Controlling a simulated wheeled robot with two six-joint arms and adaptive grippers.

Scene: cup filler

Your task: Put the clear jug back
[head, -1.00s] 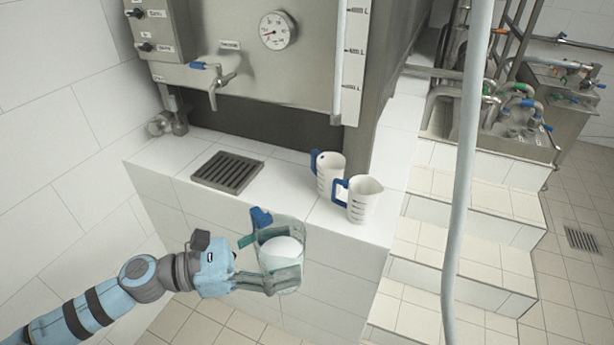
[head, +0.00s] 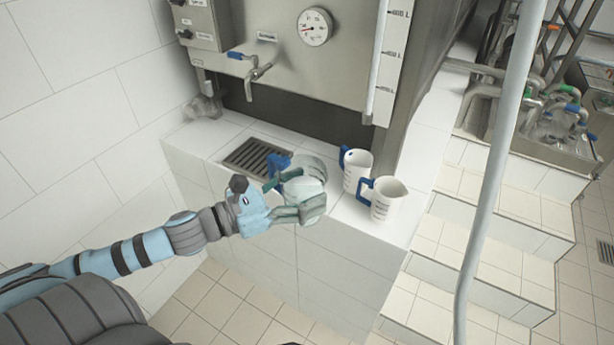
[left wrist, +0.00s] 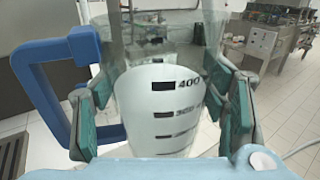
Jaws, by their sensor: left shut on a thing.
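My left gripper (head: 294,201) is shut on the clear jug (head: 304,172), which has a blue handle (head: 279,163). In the head view it holds the jug over the front part of the white tiled ledge (head: 190,143), between the drain grate and the white jugs. I cannot tell whether the jug touches the ledge. In the left wrist view the clear jug (left wrist: 213,35) stands between the finger pads, its blue handle (left wrist: 32,85) to the left. A white shape with black marks, including 400, shows through the clear wall. My right gripper is not in view.
Two white jugs with blue handles, one behind (head: 356,167) and one in front (head: 386,203), stand right of the clear jug. A drain grate (head: 258,158) lies to its left, below a tap (head: 257,75). A grey pipe (head: 487,200) stands at right, before tiled steps (head: 475,270).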

